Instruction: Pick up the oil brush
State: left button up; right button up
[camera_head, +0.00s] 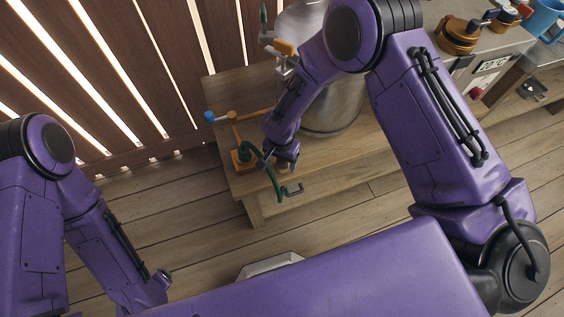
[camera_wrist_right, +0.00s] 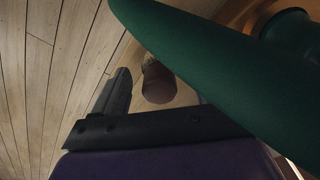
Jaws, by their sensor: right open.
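I cannot pick out the oil brush for certain. A brown cylindrical piece (camera_wrist_right: 157,82), perhaps part of it, stands end-on in front of my right gripper in the right wrist view. My right gripper (camera_head: 284,164) is open, low over the wooden table's front edge in the head view. One dark finger shows left of the brown piece; the other is hidden behind a large green curved thing (camera_wrist_right: 215,65). That looks like the green curved tube (camera_head: 273,178) beside the gripper in the head view. My left gripper (camera_head: 160,280) hangs at lower left, its jaws unclear.
A grill-like unit (camera_head: 490,65) stands at upper right. A slatted wall is at left.

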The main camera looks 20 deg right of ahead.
jog(key=shift+f, duration=0.5)
jog(key=c, duration=1.2)
jog(key=shift+r, duration=0.1)
jog(key=shift+c, duration=0.2)
